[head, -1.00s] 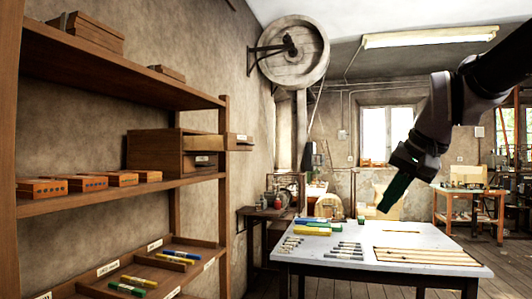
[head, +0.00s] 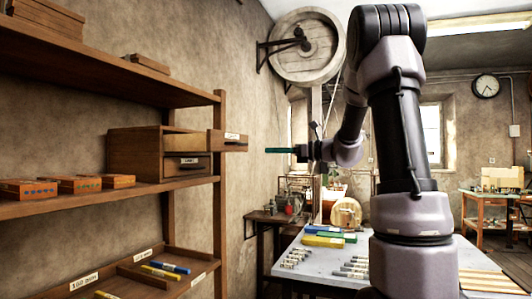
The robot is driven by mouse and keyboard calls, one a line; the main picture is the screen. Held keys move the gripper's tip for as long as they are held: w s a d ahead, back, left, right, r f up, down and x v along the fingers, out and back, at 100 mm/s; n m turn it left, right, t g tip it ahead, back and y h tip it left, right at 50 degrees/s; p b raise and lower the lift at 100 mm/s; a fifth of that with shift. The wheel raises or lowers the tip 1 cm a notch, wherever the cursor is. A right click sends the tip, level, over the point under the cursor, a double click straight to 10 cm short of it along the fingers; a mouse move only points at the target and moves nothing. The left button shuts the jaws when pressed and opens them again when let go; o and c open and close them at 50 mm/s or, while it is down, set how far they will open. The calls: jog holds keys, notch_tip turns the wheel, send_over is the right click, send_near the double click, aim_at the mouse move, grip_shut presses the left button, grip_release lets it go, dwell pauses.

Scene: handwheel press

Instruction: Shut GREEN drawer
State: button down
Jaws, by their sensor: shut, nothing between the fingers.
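A small wooden cabinet (head: 133,152) stands on the middle shelf at left and holds two drawers. Its upper drawer (head: 229,141) is pulled out to the right, with a pale label on its front. The lower drawer (head: 187,166) is in and also has a label. The lettering is too small to read, so I cannot tell from it which is GREEN. My gripper (head: 268,150) has green fingers, shut and empty. It points left towards the open drawer's front, at about its height in the picture, with a visible gap between them.
Orange-brown boxes (head: 78,184) sit left of the cabinet on the same shelf. A lower tray (head: 204,266) holds markers. The grey table (head: 325,262) with markers stands at right. A wooden wheel (head: 305,46) hangs on the wall behind.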

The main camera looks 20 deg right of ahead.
aim_at(242, 151)
jog(key=x, duration=1.1)
jog(key=shift+w+a, duration=0.2)
jog(key=shift+a, duration=0.1)
jog(key=x, duration=1.4)
jog(key=shift+w+a+f, duration=0.1)
jog(key=shift+w+a, duration=0.05)
